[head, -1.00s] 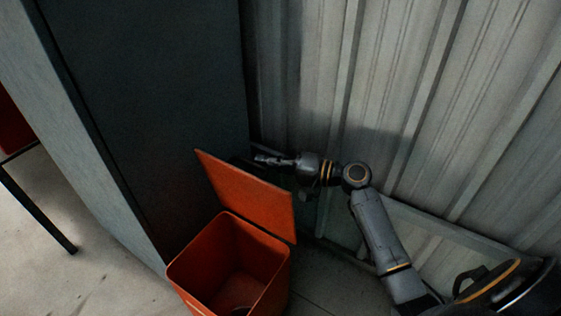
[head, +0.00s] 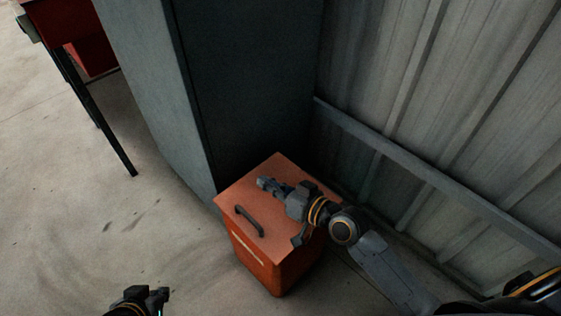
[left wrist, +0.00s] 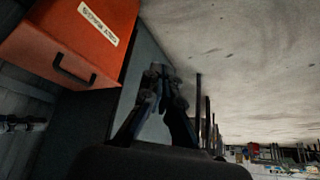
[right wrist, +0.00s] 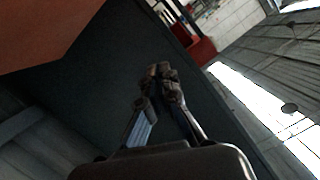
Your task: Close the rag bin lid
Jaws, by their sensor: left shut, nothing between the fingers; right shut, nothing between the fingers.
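The orange rag bin (head: 265,262) stands on the floor in front of a dark cabinet. Its lid (head: 278,169) lies flat across the top, with a dark handle (head: 250,221) near its front edge. In the left wrist view the bin (left wrist: 112,68) shows its white label and the lid handle (left wrist: 74,69). My right gripper (head: 268,184) is shut and empty, over the lid; whether it touches cannot be told. It also shows shut in the right wrist view (right wrist: 160,70). My left gripper (left wrist: 160,72) is shut and empty, low and left of the bin in the head view.
The dark cabinet (head: 255,85) stands right behind the bin. A corrugated wall (head: 430,110) with a rail closes off the right side. A table with dark legs (head: 108,120) is at the upper left. The floor (head: 70,210) left of the bin is clear.

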